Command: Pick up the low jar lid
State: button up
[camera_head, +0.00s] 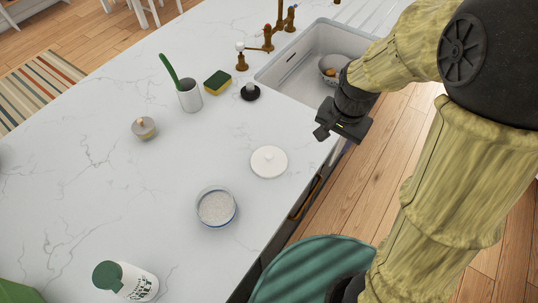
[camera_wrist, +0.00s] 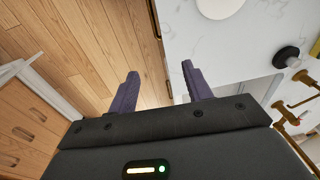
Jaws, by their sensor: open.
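The low jar lid appears to be the flat round white lid (camera_head: 269,163) with a small knob, lying on the marble counter near its right edge. Part of a white round shape, likely this lid (camera_wrist: 219,7), shows at the top of the wrist view, cut off by the frame. My gripper (camera_head: 322,133) is open and empty, above and to the right of the lid, by the counter edge near the sink. In the wrist view its two fingers (camera_wrist: 160,76) are spread apart, with floor and the counter edge between and beyond them.
An open jar with pale contents (camera_head: 217,208) stands below the lid. A black round item (camera_head: 250,92), sponge (camera_head: 217,83), cup with green brush (camera_head: 190,97) and small knobbed pot (camera_head: 144,128) stand farther back. The sink (camera_head: 303,62) holds a bowl (camera_head: 332,68). A green-capped container (camera_head: 138,283) stands bottom left.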

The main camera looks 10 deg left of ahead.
jog(key=w+a+r+m+p, duration=0.1)
jog(key=a+r+m+p, duration=0.1)
jog(key=a, duration=0.6)
jog(key=w+a+r+m+g+p, duration=0.1)
jog(key=a+r+m+p, duration=0.1)
jog(key=a, duration=0.6)
jog(key=shift+a+r+m+h, duration=0.3)
jog(key=shift+r+m, duration=0.05)
jog(key=shift+m, duration=0.05)
jog(key=shift+f, duration=0.1)
jog(key=p, duration=0.2)
send_over(269, 159)
jog(key=w, duration=0.2)
jog(key=f, duration=1.2)
jog(key=shift+a, duration=0.2)
